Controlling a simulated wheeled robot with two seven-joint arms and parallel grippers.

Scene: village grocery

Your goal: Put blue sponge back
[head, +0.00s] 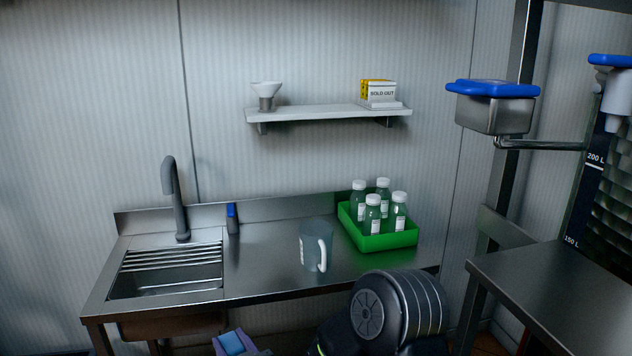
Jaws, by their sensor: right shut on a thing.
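A light blue block, which looks like the blue sponge (231,343), shows at the bottom edge of the head view, below the front edge of the counter. My right gripper (235,349) is shut on it; the lower part of the gripper is cut off by the picture edge. My right arm's dark rounded link fills the bottom middle right. A second blue item with a grey side (232,218) stands upright on the counter, right of the tap by the backsplash; I cannot tell exactly what it is. My left gripper is not in view.
The steel counter (265,260) has a sink (170,275) with a tap (172,195). A clear jug (313,247) and a green crate (380,241) of several bottles stand on it. A wall shelf (325,113) hangs above. A steel table (560,280) is at right.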

